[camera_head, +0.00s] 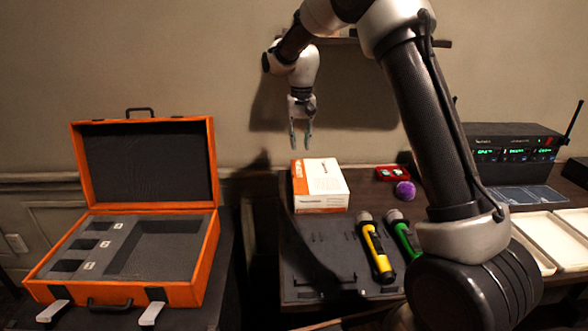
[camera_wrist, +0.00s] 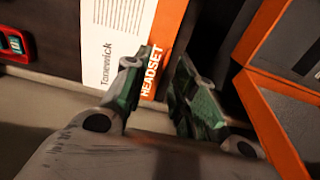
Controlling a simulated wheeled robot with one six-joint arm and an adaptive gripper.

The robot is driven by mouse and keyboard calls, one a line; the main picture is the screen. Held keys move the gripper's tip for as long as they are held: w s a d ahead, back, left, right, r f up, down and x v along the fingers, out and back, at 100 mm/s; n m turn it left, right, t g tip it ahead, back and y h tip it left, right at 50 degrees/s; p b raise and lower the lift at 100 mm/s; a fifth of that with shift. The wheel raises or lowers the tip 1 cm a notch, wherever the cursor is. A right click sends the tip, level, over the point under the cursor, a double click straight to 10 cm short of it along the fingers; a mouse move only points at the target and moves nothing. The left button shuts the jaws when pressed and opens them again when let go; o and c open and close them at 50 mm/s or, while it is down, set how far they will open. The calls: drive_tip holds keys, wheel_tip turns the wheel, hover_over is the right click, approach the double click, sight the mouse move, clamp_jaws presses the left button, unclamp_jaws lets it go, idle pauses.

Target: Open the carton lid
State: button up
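The carton (camera_head: 322,182) is a white and orange box on the dark desk, and its lid looks closed. In the wrist view my gripper (camera_wrist: 160,60) lies across the picture's middle, one fingertip overlapping the carton's orange band; contact cannot be told.
An open orange case (camera_head: 212,240) with grey foam stands at left. A purple ball (camera_head: 405,190), a red item (camera_head: 388,172) and a black receiver (camera_head: 513,146) are to the right.

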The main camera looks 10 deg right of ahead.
drive_tip(key=f, duration=0.1)
drive_tip(key=w+a+f, duration=0.1)
drive_tip(key=w+f, duration=0.1)
drive_tip(key=shift+a+f, duration=0.25)
drive_tip(key=shift+f, duration=0.15)
wheel_tip(320, 180, down, 7)
drive_tip(key=shift+a+f, duration=0.1)
drive_tip(key=shift+c, duration=0.4)
clamp_jaws()
